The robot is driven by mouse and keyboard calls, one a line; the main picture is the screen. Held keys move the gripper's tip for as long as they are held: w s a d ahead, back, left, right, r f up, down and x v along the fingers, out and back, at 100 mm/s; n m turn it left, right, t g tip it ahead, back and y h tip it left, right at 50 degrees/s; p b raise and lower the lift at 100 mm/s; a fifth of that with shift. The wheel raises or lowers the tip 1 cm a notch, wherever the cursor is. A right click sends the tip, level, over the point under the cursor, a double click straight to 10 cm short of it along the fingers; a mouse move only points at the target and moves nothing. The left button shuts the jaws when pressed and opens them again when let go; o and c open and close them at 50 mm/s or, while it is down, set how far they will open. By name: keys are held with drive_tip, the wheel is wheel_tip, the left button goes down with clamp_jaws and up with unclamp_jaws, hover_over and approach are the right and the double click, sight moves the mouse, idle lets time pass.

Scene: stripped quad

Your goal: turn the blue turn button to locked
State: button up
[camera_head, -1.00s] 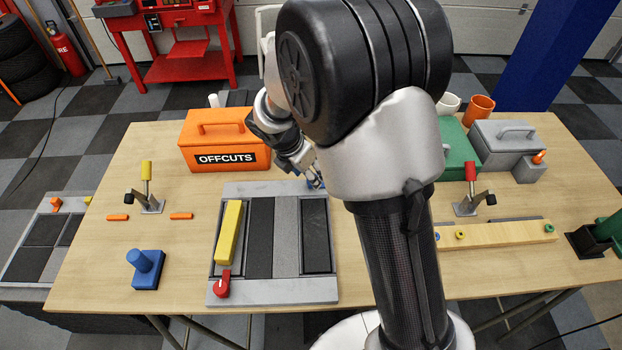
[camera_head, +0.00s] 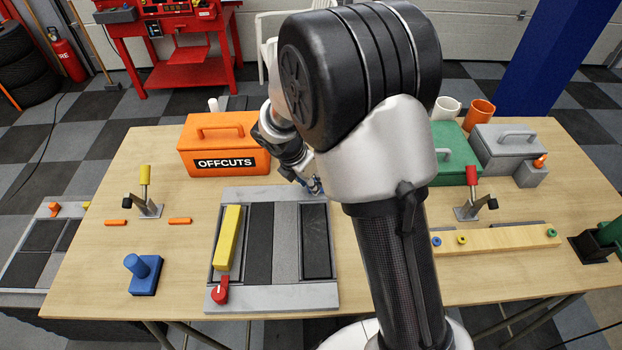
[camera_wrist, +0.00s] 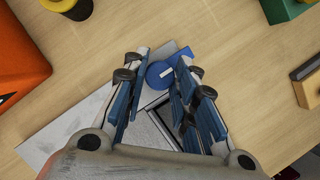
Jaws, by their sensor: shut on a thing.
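The blue turn button (camera_wrist: 160,75) sits at a corner of the grey plate (camera_wrist: 88,118). In the wrist view it is a round disc with a white mark and an arm reaching up and right, past the plate's edge. My gripper (camera_wrist: 164,62) is shut on the button, one finger on each side of it. In the head view my gripper (camera_head: 316,188) is at the plate's far right corner. There the button is mostly hidden by my gripper and arm.
A yellow bar (camera_head: 228,238) and a red turn button (camera_head: 220,290) are on the plate's left side. An orange OFFCUTS box (camera_head: 223,145) stands just behind the plate. A blue block with a knob (camera_head: 145,275) stands left; toggle clamps flank the plate.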

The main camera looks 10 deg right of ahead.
drive_tip(key=c, duration=0.3)
drive_tip(key=m+p, duration=0.1)
drive_tip(key=m, duration=0.1)
drive_tip(key=m+g+p, duration=0.1)
drive_tip(key=p, duration=0.1)
drive_tip(key=shift+w+r+m+h, duration=0.15)
drive_tip(key=shift+m+h, duration=0.25)
drive_tip(key=m+g+p, duration=0.2)
drive_tip(key=m+p, duration=0.1)
drive_tip(key=m, duration=0.1)
drive_tip(key=shift+w+m, duration=0.1)
drive_tip(key=shift+m, duration=0.2)
drive_tip(key=m+g+p, duration=0.1)
drive_tip(key=m, duration=0.1)
drive_tip(key=m+p, duration=0.1)
drive_tip(key=m, duration=0.1)
drive_tip(key=shift+w+m+g, duration=0.15)
drive_tip(key=shift+m+g, duration=0.15)
drive_tip(key=shift+g, duration=0.1)
drive_tip(key=m+y, duration=0.1)
drive_tip(key=m, duration=0.1)
drive_tip(key=m+g+p, duration=0.1)
drive_tip(key=m, duration=0.1)
drive_tip(key=shift+d+m+y, duration=0.1)
drive_tip(key=shift+m+y, duration=0.3)
